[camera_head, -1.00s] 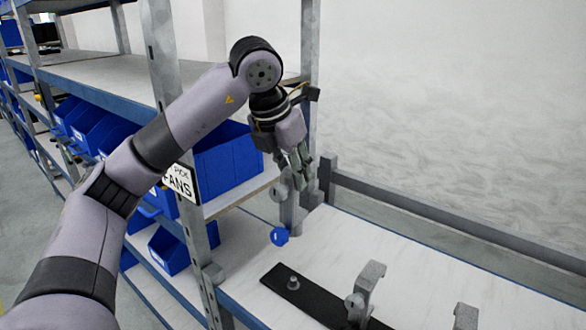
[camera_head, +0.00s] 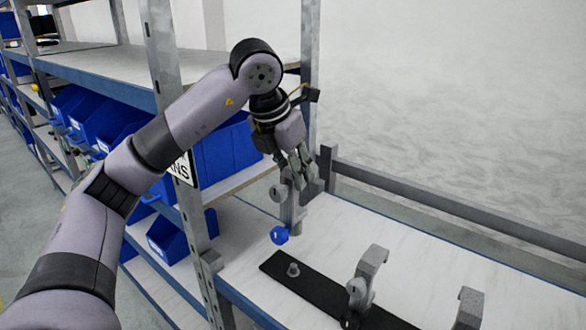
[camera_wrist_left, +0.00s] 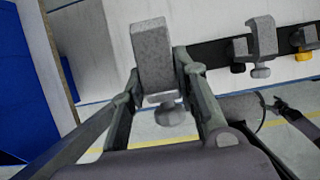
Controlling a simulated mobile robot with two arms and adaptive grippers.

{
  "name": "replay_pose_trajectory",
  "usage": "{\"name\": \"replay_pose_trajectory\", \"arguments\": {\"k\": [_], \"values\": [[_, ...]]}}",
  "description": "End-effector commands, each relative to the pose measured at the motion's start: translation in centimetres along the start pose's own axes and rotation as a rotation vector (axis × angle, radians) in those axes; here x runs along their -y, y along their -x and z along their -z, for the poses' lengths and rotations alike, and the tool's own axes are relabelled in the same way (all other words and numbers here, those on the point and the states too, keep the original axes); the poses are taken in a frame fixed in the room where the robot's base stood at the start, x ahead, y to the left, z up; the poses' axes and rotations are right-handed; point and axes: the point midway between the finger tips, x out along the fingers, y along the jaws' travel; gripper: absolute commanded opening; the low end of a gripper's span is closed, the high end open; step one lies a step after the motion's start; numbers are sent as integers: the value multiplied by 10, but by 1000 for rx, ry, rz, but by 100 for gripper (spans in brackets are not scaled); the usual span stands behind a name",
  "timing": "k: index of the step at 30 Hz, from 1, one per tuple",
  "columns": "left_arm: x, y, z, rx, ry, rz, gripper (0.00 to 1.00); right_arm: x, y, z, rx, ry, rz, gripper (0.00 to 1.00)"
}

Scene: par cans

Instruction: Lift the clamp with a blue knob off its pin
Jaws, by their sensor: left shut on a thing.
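My left gripper (camera_head: 303,168) is shut on the clamp with a blue knob (camera_head: 290,208). The clamp is a grey bracket that hangs below the fingers, with its blue knob (camera_head: 279,235) low on its left. In the left wrist view the grey clamp (camera_wrist_left: 155,60) sits between the two fingers (camera_wrist_left: 157,88); its blue knob is not seen there. A short grey pin (camera_head: 293,270) stands bare on a black bar (camera_head: 315,290), just below the clamp in the head view. The clamp appears clear of this pin.
Two more grey clamps (camera_head: 365,275) (camera_head: 469,306) stand to the right; the wrist view shows one with a yellow knob (camera_wrist_left: 303,57). A rail (camera_head: 440,205) runs along the shelf's back. A rack post (camera_head: 195,215) and blue bins (camera_head: 228,150) are close left.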

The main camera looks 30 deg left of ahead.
Motion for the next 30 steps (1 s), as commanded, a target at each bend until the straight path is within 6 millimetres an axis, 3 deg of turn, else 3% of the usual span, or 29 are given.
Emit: {"name": "replay_pose_trajectory", "arguments": {"k": [30], "values": [[0,-39,16,2,1,0,0,0,-32,-3,0,0,0,75]]}}
